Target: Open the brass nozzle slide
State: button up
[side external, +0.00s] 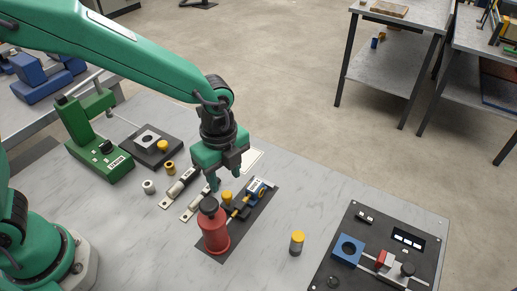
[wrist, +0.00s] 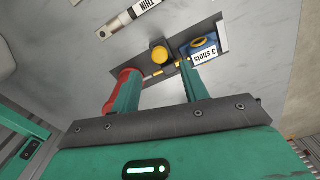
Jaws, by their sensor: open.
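A dark plate (side external: 222,250) on the bench carries a red canister (side external: 214,235) with a black top, a yellow-brass knob (side external: 227,197), a thin brass rod and a blue block (side external: 262,189). In the wrist view the knob (wrist: 159,55) shows round, and the blue block (wrist: 203,47) has a yellow ring and a "3 shots" label. I cannot tell which brass part is the nozzle slide. My gripper (side external: 226,182) points down above this plate, open and empty. In the wrist view the knob appears just beyond and between the fingertips (wrist: 163,66). The canister is partly hidden behind a finger.
Pale labelled strips (side external: 181,187) lie left of the plate. A green machine (side external: 100,150) and a dark block with a ring (side external: 150,145) stand further left. A yellow-topped cylinder (side external: 297,242) stands right, before a black panel (side external: 345,225) with a blue block. Bench between is clear.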

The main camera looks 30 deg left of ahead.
aim_at(227, 194)
jog(key=shift+f, duration=2.75)
grip_shut()
